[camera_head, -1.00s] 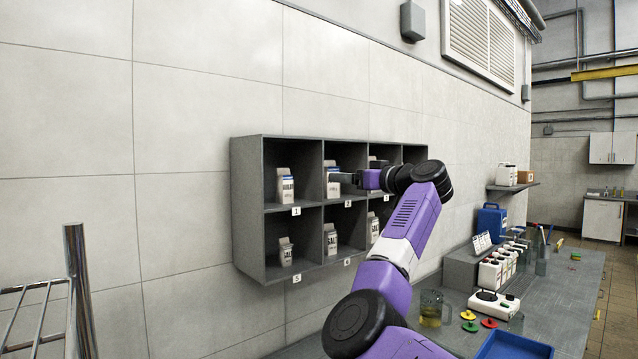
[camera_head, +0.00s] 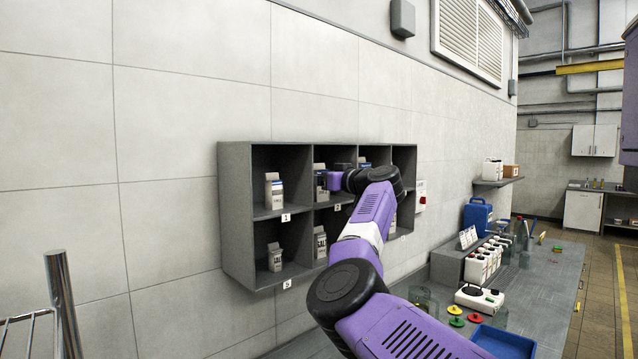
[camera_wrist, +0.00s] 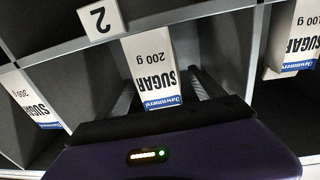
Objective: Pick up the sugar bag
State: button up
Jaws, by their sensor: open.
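A white sugar bag (camera_wrist: 152,66) with a blue band, marked 200 g, stands in the shelf compartment labelled 2. In the head view this bag (camera_head: 319,182) is partly hidden by my gripper (camera_head: 332,180). My gripper (camera_wrist: 163,78) is open in the wrist view, which shows the scene upside down. One finger shows on each side of the bag. I cannot tell whether either finger touches it.
The grey wall shelf (camera_head: 235,215) has several compartments with dividers close to my gripper. Other sugar bags stand on the left (camera_wrist: 34,100) and right (camera_wrist: 299,45) in the wrist view. A cluttered bench (camera_head: 560,275) lies at the right.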

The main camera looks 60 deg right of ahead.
jog(key=shift+c, duration=0.2)
jog(key=c, duration=1.6)
jog(key=shift+c, duration=0.2)
jog(key=shift+r, duration=0.2)
